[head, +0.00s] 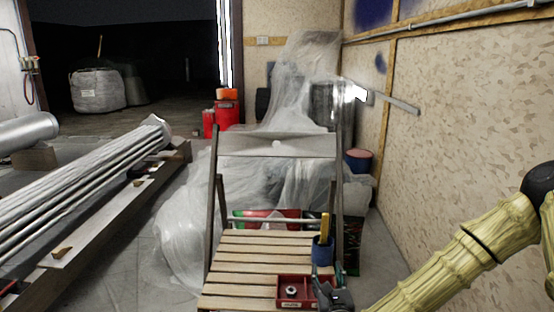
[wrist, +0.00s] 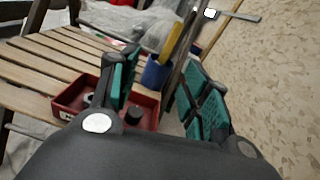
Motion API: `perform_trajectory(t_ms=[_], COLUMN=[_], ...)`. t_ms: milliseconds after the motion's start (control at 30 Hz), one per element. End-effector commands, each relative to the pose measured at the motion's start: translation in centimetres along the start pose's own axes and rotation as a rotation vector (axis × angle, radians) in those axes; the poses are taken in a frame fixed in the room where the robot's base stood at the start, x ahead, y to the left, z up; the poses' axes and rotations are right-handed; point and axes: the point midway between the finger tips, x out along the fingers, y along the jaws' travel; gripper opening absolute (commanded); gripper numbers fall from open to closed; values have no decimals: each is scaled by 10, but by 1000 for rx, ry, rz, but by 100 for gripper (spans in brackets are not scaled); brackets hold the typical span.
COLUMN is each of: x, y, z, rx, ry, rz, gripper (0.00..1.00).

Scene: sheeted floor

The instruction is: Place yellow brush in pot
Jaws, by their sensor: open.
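The yellow brush (head: 325,226) stands upright in a blue pot (head: 322,250) at the right rear of the slatted chair seat. In the wrist view the yellow brush (wrist: 177,36) leans out of the blue pot (wrist: 157,72), seen beyond and between my fingers. My gripper (head: 328,280) is at the front right of the seat, close in front of the pot. In the wrist view my gripper (wrist: 160,90) has its teal finger pads wide apart with nothing between them. The brush's lower end is hidden inside the pot.
A red tray (head: 283,292) with small dark items lies on the wooden chair (head: 245,262), left of my gripper. The chair's backrest (head: 275,145) rises behind. Plastic sheeting (head: 185,225) covers things behind and left. A wall (head: 455,120) stands to the right. The left seat slats are clear.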

Motion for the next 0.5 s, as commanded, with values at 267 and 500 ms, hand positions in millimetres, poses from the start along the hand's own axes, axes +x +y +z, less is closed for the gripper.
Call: perform_trajectory(t_ms=[267,500], x=[-18,-48], y=[11,35], z=[-45,-106], rx=[-222,-544], ry=[97,210], rz=[78,236], gripper=[47,47])
